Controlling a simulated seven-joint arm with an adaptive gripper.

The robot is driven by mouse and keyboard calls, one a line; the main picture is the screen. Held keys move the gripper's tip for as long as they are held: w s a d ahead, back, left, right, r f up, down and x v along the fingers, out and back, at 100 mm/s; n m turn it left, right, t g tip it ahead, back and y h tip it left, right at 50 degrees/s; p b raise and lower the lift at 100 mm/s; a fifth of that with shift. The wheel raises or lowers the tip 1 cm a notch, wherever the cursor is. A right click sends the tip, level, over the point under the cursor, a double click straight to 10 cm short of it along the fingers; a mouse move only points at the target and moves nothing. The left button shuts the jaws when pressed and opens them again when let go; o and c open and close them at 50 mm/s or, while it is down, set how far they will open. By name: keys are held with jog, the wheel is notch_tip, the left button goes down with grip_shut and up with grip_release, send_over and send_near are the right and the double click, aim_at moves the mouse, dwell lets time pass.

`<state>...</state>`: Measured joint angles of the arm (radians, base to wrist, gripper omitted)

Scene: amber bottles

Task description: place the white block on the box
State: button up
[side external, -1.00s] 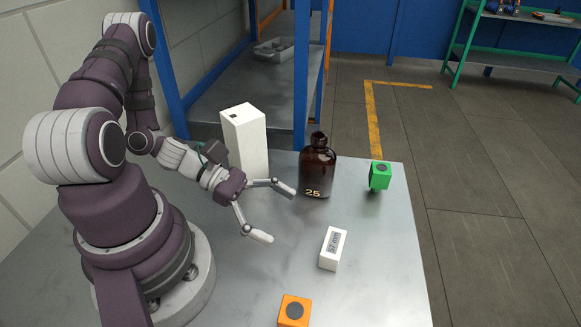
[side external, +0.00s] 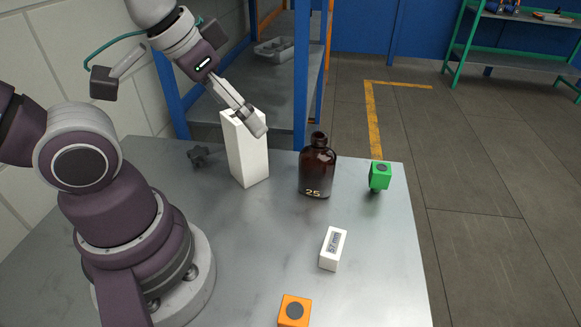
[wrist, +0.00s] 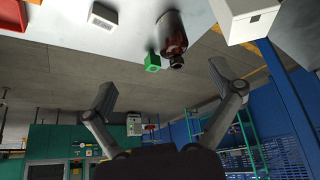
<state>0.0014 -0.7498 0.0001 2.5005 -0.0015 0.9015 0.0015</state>
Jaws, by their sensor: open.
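The white block (side external: 333,249), marked "57 mm", lies on the metal table right of centre in the side view. It shows at the top of the wrist view (wrist: 103,16). A tall white box (side external: 246,160) stands upright at the table's back; its near top corner is at the upper right of the wrist view (wrist: 250,20). My gripper (side external: 258,128) is raised, its fingers overlapping the box's top in the side view; I cannot tell whether they touch it. In the wrist view the fingers (wrist: 160,84) are spread apart with nothing between them.
A brown bottle (side external: 317,170) marked "25" stands right of the box. A green cube (side external: 380,176) sits by the right edge and an orange cube (side external: 295,310) at the front. A small dark object (side external: 199,155) is left of the box. A blue rack post (side external: 301,75) rises behind.

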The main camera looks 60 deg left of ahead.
aim_at(333, 247)
dwell(0.3)
